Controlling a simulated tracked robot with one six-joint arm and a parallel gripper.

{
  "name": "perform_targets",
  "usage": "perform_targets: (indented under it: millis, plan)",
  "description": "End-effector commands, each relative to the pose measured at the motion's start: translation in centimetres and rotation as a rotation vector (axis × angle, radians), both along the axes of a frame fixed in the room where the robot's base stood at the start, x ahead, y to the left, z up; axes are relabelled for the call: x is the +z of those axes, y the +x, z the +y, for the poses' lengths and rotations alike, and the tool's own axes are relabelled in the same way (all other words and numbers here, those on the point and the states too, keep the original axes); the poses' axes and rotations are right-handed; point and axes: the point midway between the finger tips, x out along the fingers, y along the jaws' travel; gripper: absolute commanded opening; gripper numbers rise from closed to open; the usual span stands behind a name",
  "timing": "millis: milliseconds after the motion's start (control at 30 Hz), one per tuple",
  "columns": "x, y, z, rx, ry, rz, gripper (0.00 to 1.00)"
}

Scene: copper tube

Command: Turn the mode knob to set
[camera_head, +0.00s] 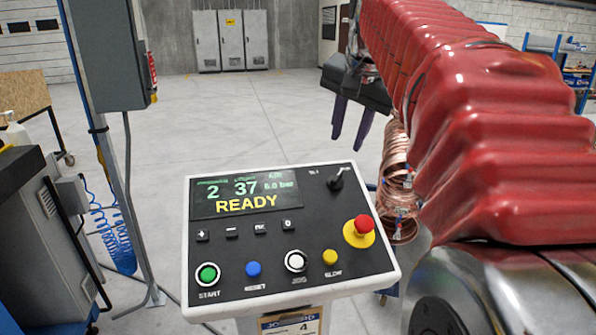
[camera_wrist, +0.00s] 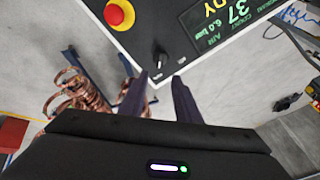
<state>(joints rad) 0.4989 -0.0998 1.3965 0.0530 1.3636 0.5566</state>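The mode knob (camera_head: 336,181) is a small black knob at the upper right corner of the control panel (camera_head: 190,262). Its white mark points up and to the right; the lettering around it is too small to read. My gripper (camera_head: 347,143) hangs above and behind that corner with its two dark fingers apart and empty. In the wrist view the knob (camera_wrist: 161,61) shows just beyond the gap between the fingertips of my gripper (camera_wrist: 159,79). The fingers do not appear to touch it.
A red emergency stop (camera_head: 364,225) on a yellow base sits below the knob. The display (camera_head: 246,192) reads READY. Coloured buttons, including a green START (camera_head: 207,273), line the panel's front. Copper tube coils (camera_head: 398,185) stand right of the panel, near my arm.

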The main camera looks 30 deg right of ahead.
Motion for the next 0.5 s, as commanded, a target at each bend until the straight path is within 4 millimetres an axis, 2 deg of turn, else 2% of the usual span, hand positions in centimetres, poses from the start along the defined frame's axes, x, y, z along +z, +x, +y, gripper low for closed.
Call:
perform_targets:
  millis: [267, 500]
  plan:
    - [-1.2, 0.6, -0.2, 0.001, 0.0, 0.002, 0.3]
    - [-4.2, 2.0, -0.8, 0.001, 0.001, 0.002, 0.3]
